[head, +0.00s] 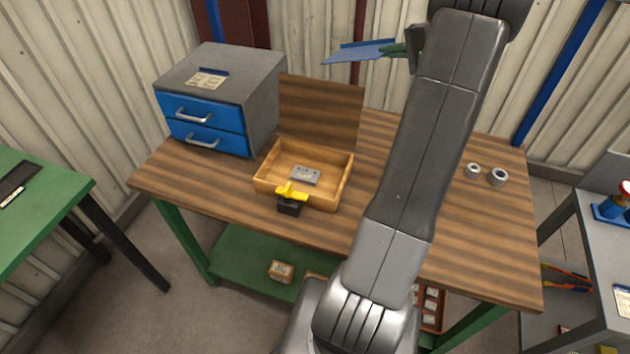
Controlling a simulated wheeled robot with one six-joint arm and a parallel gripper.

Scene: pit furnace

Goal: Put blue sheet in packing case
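The blue sheet (352,52) is a thin, flat blue piece high above the back of the workbench, in the upper middle of the head view. My gripper (393,50) is at its right end and appears shut on it; my arm hides part of the gripper. The packing case (262,184) is an open wooden box on the bench, below and left of the sheet, with a tall brown board (320,110) upright behind it. A small grey metal plate (305,175) lies inside the case.
A yellow and black object (291,200) is at the case's front wall. A grey cabinet with blue drawers (205,125) stands to the left. Two grey rings (498,177) lie on the right of the workbench (480,245). My arm crosses the bench right of the case.

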